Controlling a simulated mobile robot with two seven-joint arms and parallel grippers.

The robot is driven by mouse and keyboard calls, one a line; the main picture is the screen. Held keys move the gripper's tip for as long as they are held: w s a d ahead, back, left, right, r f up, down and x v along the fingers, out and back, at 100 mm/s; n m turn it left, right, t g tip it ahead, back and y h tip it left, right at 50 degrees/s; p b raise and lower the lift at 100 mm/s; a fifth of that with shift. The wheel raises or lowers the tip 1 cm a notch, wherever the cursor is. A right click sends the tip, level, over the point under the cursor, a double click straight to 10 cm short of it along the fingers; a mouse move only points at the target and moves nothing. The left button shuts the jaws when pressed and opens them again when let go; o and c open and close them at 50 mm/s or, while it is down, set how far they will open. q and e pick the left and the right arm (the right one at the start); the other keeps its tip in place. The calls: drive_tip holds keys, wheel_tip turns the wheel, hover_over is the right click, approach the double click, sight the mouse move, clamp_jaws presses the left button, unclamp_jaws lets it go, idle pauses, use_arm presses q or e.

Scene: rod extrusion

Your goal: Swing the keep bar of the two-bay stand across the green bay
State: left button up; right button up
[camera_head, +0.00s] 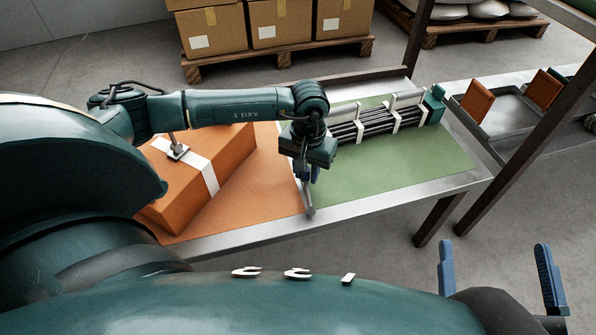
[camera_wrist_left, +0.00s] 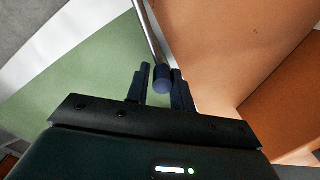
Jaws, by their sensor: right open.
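The two-bay stand (camera_head: 240,241) has an orange bay (camera_head: 265,190) on the left and a green bay (camera_head: 400,172) on the right. The keep bar (camera_head: 308,200) is a thin grey bar near the line between the bays; it also shows in the left wrist view (camera_wrist_left: 147,28), ending in a dark blue knob (camera_wrist_left: 162,80). My left gripper (camera_head: 312,178) is over this line, its fingers (camera_wrist_left: 160,82) close together on both sides of the knob; it looks shut on it. It hides part of the bar. My right gripper (camera_head: 496,262) is open and empty, in front of the stand.
An orange box (camera_head: 215,165) with a white band lies in the orange bay. A bundle of dark rods (camera_head: 365,126) in white holders lies at the back of the green bay. Dark posts (camera_head: 520,135) and a grey tray (camera_head: 500,112) stand at the right. The front of the green bay is clear.

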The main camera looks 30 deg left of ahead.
use_arm(q)
drive_tip(key=shift+d, duration=0.15)
drive_tip(key=shift+w+d, duration=0.15)
drive_tip(key=shift+w+d+b, duration=0.3)
drive_tip(key=shift+d, duration=0.2)
idle(0.4)
drive_tip(key=shift+w+d, duration=0.25)
drive_tip(key=shift+d, duration=0.3)
drive_tip(key=shift+w+d, duration=0.1)
drive_tip(key=shift+d, duration=0.05)
